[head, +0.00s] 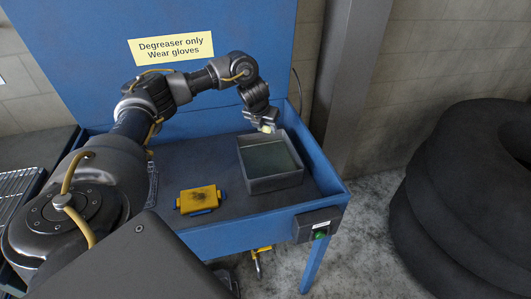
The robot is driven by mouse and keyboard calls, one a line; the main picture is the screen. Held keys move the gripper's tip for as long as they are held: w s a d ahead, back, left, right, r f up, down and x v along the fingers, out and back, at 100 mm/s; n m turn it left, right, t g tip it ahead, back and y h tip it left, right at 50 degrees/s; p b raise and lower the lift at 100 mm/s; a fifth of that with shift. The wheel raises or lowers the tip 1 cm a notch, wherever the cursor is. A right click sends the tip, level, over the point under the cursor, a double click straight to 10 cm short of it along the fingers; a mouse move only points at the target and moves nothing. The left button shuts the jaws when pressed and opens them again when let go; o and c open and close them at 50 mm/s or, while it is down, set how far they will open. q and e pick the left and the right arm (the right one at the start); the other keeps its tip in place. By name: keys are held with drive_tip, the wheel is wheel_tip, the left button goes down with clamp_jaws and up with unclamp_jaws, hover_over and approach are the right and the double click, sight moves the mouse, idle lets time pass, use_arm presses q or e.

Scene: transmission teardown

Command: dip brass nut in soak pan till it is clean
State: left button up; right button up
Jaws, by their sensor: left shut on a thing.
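My left gripper (264,122) points down over the far edge of the soak pan. It is shut on a small pale yellowish thing, the brass nut (266,129), which is mostly hidden by the fingers. The nut shows above the liquid, near the pan's back rim; its surface is too small to judge for dirt. The soak pan (276,184) is a grey rectangular tray with dull greenish liquid, on the right side of the blue washing bench. My right gripper is not in view.
A yellow block with a dark stain and blue ends (199,199) lies left of the pan on the bench floor. The blue bench rim (255,221) surrounds the area. A switch box (318,224) is on the front right corner. Black tyres (465,195) stand at right.

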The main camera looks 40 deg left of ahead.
use_arm(q)
drive_tip(key=shift+r, duration=0.1)
idle(0.5)
wheel_tip(320, 180, up, 4)
drive_tip(key=p, duration=0.4)
idle(0.7)
